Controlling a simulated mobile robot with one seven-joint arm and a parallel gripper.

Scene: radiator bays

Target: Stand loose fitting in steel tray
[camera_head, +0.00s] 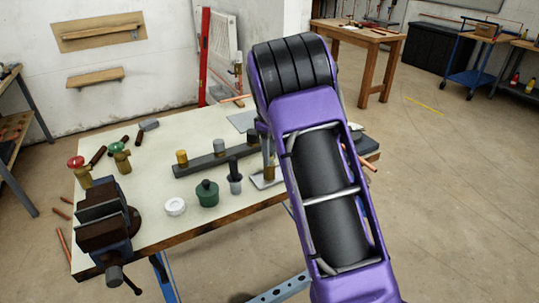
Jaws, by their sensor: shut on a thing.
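The steel tray (257,184) lies on the bench, its right part hidden behind my purple arm. My gripper (268,160) is pointed down just over the tray and is mostly covered by the arm. It is shut on the loose fitting (269,174), of which only a small brownish part shows at the fingertips. I cannot tell whether the fitting touches the tray floor or hangs just above it.
A dark bar (206,164) with upright fittings stands behind the tray. A black-topped tool (234,170), green pot (207,194) and white roll (175,206) stand left of it. A vise (105,222) and two valves (119,157) occupy the bench's left end.

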